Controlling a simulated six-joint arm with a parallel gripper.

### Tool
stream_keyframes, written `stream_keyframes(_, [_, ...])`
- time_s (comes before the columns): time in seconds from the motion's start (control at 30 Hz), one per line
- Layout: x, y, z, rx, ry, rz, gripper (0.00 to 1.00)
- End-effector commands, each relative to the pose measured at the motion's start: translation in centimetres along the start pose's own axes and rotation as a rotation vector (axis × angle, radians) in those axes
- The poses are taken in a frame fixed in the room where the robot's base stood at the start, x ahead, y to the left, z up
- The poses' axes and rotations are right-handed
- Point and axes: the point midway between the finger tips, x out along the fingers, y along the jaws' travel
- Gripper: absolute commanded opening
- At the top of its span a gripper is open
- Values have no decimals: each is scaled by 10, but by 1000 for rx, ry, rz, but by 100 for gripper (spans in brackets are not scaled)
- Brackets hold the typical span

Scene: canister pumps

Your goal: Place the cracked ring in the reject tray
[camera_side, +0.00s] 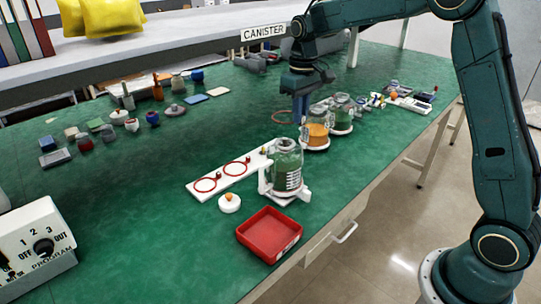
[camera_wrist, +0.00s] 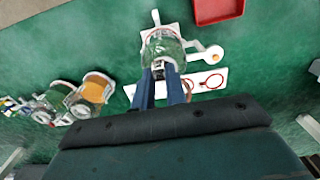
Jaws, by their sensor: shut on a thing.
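Any crack is too small to see. The red, square, open tray (camera_side: 270,254) is near the table's front edge, and my gripper is well behind it. The tray also shows at the top of the wrist view (camera_wrist: 219,21) and looks empty.
A green-filled canister (camera_side: 287,170) stands on a white base between my gripper and the tray. A white plate (camera_side: 221,187) with two red ring shapes lies to its left, near a small white disc (camera_side: 229,204). Two more canisters (camera_side: 317,134) (camera_side: 341,114) stand to its right.

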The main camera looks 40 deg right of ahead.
Motion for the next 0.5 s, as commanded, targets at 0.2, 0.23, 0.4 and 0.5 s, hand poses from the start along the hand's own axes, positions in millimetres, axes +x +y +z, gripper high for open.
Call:
stream_keyframes(0.2, [7,-26,7,-4,-2,0,0])
stream_keyframes(0.23, [9,-32,8,-3,-1,0,0])
stream_keyframes(0.4, [21,-72,24,-3,-2,0,0])
stream_keyframes(0.5, [29,-97,37,0,-2,0,0])
